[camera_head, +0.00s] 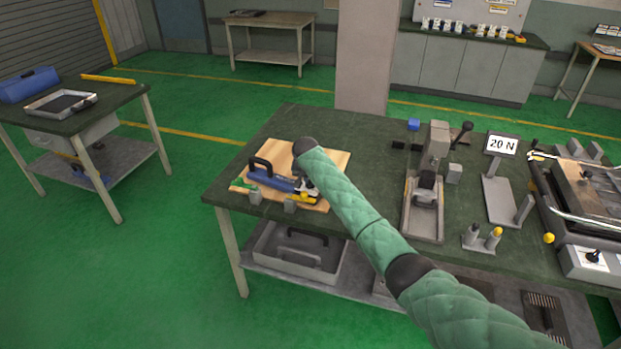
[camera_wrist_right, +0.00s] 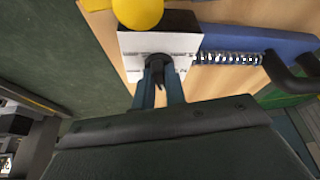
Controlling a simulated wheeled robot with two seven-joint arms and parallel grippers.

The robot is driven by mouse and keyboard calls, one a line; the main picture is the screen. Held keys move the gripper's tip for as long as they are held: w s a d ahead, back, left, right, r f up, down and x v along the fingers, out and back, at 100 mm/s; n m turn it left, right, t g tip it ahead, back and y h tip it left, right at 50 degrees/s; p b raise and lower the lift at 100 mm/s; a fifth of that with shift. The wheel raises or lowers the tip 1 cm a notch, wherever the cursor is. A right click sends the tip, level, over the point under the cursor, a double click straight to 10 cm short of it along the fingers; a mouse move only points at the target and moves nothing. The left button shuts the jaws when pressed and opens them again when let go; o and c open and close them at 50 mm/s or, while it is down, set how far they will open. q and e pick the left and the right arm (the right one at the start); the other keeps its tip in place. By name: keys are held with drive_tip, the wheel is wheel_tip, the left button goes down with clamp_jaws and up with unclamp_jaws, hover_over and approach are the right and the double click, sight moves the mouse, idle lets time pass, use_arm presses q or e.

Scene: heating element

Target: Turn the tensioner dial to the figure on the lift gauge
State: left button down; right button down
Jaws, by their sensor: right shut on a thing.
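The lift gauge (camera_head: 502,145) stands on the right half of the bench, and its screen reads 20 N. The blue tensioner tool (camera_head: 275,182) with a black handle lies on a wooden board (camera_head: 335,160) at the bench's left end. In the right wrist view, the tool's white dial plate (camera_wrist_right: 133,44) faces me, with a dark round dial (camera_wrist_right: 159,63) at its middle. My right gripper (camera_wrist_right: 158,88) is shut on this dial, one blue finger on each side. The dial's figures are not readable. My left gripper is not in view.
A yellow ball (camera_wrist_right: 138,10) and a spring (camera_wrist_right: 227,58) sit close to my right fingers. A lever press (camera_head: 425,190) stands mid-bench, with a heating machine (camera_head: 590,190) at the right. Bare bench top lies between the board and the press.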

drive_tip(key=m+h, duration=0.1)
drive_tip(key=m, duration=0.1)
drive_tip(key=shift+a+m, duration=0.15)
drive_tip(key=shift+m, duration=0.15)
drive_tip(key=shift+w+m+g, duration=0.1)
drive_tip(key=shift+m+g, duration=0.2)
drive_tip(key=shift+m, duration=0.5)
drive_tip(key=shift+h, duration=0.3)
